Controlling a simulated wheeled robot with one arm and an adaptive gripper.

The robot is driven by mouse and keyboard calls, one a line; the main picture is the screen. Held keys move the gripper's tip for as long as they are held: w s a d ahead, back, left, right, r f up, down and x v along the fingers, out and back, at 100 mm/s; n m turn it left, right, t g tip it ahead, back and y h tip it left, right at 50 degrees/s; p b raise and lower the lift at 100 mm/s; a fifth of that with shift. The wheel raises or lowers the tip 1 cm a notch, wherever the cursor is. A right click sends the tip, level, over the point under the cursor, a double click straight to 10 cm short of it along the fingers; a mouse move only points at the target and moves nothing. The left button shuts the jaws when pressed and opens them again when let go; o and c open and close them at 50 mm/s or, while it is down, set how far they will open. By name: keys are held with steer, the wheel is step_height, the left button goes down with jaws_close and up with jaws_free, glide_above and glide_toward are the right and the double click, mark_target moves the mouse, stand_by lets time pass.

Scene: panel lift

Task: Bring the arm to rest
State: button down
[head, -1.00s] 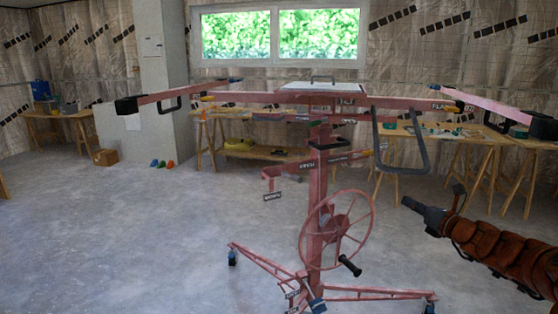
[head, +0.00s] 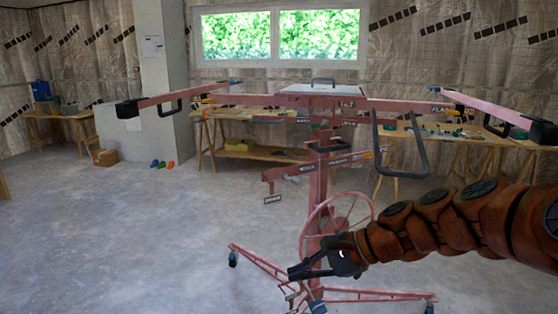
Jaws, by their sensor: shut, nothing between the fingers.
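My gripper (head: 297,271) is black, at the end of my orange-brown arm, which reaches in from the right edge. It is shut and empty. It shows in front of the lower part of the red panel lift (head: 317,210). My arm and gripper hide part of the lift's spoked handwheel (head: 312,225) and its crank handle. Whether the gripper touches the lift, I cannot tell.
The lift's wide top arms carry black end pads (head: 128,108). Its legs stand on casters (head: 233,259). Wooden workbenches (head: 270,154) line the back wall. A cardboard box (head: 106,157) sits on the floor at left. The floor (head: 130,240) at left is clear.

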steer(key=s+d+f+n+g+h, duration=0.1)
steer(key=s+d+f+n+h, duration=0.2)
steer(key=s, duration=0.6)
steer(key=s+d+f+n+g+h, duration=0.1)
steer(key=s+d+f+n+h, duration=0.2)
steer(key=s, duration=0.6)
steer(key=s+d+f+n+g+h+p, duration=0.1)
steer(key=s+d+f+n+g+h, duration=0.1)
steer(key=s+d+n, duration=0.4)
steer(key=s+d+f+h, duration=0.1)
steer(key=s+d+h, duration=0.1)
steer(key=s, duration=0.1)
steer(key=shift+f+h, duration=0.35)
steer(key=shift+h, duration=0.05)
